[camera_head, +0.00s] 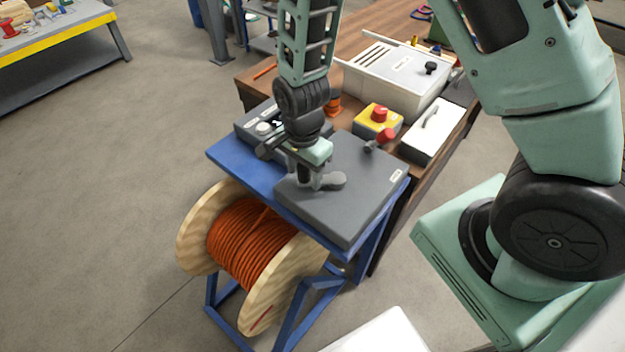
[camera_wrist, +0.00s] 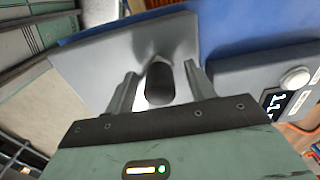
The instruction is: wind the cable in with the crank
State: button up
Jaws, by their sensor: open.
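The crank (camera_head: 331,182) is a light grey arm lying on top of the dark grey box (camera_head: 350,215). In the wrist view its dark upright handle (camera_wrist: 160,84) stands between my two fingers. My gripper (camera_head: 306,172) points down over the crank and is open, one finger on each side of the handle, with gaps showing in the wrist view (camera_wrist: 158,90). In the head view my fingers partly hide the handle. The orange cable (camera_head: 245,243) is wound on a wooden drum (camera_head: 197,247) in the blue stand (camera_head: 235,163), below the box.
A small lever with a red knob (camera_head: 387,135) sits at the box's far edge. A control unit with a display (camera_head: 262,128) is left of my gripper. The floor at left is clear.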

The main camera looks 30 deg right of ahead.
jog(key=c, duration=1)
jog(key=shift+w, duration=0.1)
jog(key=shift+w+d, duration=0.75)
jog(key=shift+w, duration=0.25)
jog(key=shift+d, duration=0.1)
